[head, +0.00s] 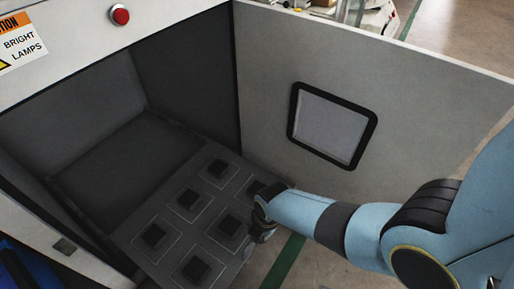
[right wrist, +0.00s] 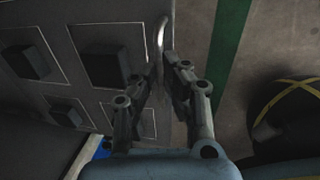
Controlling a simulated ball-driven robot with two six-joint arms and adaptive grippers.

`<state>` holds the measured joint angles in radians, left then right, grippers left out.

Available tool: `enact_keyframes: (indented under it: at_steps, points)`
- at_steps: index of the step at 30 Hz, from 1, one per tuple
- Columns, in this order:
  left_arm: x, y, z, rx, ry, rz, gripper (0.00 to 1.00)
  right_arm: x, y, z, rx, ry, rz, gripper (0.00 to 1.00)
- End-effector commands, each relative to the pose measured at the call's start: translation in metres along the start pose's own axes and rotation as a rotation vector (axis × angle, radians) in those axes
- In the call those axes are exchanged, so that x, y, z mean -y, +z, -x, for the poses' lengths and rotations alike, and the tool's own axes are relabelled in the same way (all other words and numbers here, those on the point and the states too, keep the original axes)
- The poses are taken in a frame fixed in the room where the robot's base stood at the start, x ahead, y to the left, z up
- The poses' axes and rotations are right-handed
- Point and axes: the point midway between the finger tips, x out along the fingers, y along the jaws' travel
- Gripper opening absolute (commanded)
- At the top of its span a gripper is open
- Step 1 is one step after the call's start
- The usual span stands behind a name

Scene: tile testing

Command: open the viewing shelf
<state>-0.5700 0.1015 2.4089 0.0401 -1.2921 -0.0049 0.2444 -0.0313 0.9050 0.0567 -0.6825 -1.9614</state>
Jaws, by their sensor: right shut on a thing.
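The viewing shelf (head: 178,213) is a dark grey panel with several black square blocks in outlined squares. It lies low in the open cabinet, and its front part reaches out past the opening. In the right wrist view the shelf (right wrist: 60,88) fills the left side, with a pale bar handle (right wrist: 161,36) on its edge. My right gripper (head: 262,222) is at the shelf's right front edge. In the right wrist view its fingers (right wrist: 166,82) are closed around the handle, hiding its lower part. My left gripper is not in view.
The cabinet door (head: 410,95) with its small dark-framed window (head: 331,126) stands open to the right, behind my right arm. A red button (head: 120,16) and a warning sign (head: 18,42) are on the cabinet's front. Floor with a green stripe (head: 284,262) is clear below.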

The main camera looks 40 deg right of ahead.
Motion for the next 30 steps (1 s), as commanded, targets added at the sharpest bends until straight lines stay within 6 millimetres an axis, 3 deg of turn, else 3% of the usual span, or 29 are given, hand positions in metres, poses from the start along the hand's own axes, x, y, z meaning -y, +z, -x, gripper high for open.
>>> enact_keyframes:
  at_steps: [5, 6, 11, 23, 30]
  points:
    - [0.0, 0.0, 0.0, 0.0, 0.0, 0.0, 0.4, 0.002, 0.0, -0.001, -0.001, -0.004, 0.0, 0.0]
    - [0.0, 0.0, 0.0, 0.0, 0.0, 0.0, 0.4, 0.002, 0.0, -0.001, -0.001, -0.004, 0.0, 0.1]
    - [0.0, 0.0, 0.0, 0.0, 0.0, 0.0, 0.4, 0.002, 0.0, -0.001, -0.001, -0.003, 0.0, 0.31]
    - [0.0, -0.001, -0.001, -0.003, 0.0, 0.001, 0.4, 0.001, 0.0, 0.005, 0.0, -0.001, 0.0, 0.32]
    - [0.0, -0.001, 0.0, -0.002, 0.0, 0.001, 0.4, 0.001, 0.0, 0.036, 0.0, 0.0, 0.0, 0.32]
